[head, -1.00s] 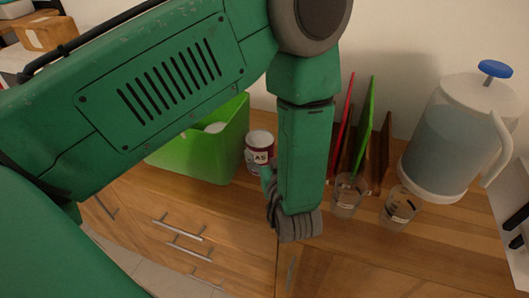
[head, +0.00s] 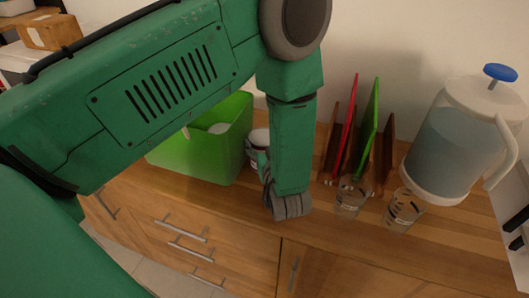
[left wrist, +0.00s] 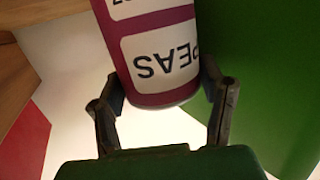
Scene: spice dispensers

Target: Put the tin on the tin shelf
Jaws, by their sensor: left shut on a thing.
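The tin (head: 257,143) shows in the head view just right of the green bin, partly hidden by my left arm. In the left wrist view the tin (left wrist: 160,62) is purple with a white label reading "PEAS", upside down in that picture. My left gripper (left wrist: 163,98) has a finger on each side of the tin and is shut on it. In the head view the left gripper (head: 264,168) is mostly behind its wrist. I cannot make out the tin shelf.
The green bin (head: 205,158) stands left of the gripper. Red, green and brown boards (head: 366,135) stand upright to the right. Two clear cups (head: 403,212) are in front of them. A large jug (head: 462,140) with a blue knob stands further right on the wooden counter.

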